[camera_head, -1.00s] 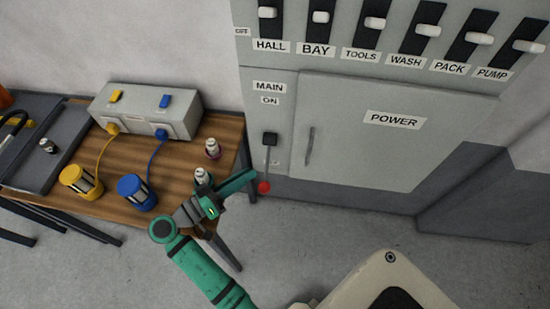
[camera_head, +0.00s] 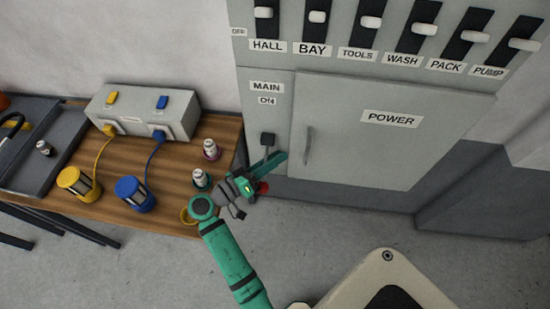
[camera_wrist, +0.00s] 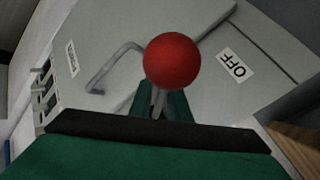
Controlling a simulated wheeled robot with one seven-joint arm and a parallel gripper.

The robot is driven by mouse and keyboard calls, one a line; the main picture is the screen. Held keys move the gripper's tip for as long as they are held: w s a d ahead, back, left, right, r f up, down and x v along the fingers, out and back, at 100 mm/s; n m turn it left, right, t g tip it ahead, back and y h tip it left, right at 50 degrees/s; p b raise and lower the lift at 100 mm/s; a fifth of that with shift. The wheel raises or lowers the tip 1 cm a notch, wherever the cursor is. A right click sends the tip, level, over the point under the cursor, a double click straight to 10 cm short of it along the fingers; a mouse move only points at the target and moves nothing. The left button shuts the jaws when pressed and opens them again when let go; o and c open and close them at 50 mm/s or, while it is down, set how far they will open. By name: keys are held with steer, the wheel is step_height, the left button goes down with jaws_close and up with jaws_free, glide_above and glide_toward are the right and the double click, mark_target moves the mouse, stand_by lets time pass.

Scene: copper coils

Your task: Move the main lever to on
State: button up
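The main lever has a black pivot block (camera_head: 268,139) on the grey cabinet, under the MAIN and ON labels, and its handle hangs down. Its red ball knob (camera_head: 262,187) is partly hidden by my gripper (camera_head: 273,167), which is at the lever in the head view. In the wrist view, the red knob (camera_wrist: 172,61) is large and central, beside the OFF label (camera_wrist: 235,66). Below the knob, the fingers of my gripper (camera_wrist: 162,98) stand apart with the thin lever rod between them. Contact with the rod cannot be made out.
The POWER door (camera_head: 370,140) with its bar handle (camera_head: 309,146) is right of the lever. A row of breaker switches (camera_head: 420,38) is above. The wooden table (camera_head: 110,180) at left holds a grey box (camera_head: 143,112), yellow and blue coils, and small spools.

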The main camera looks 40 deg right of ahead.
jaws_close()
stand_by(1.5)
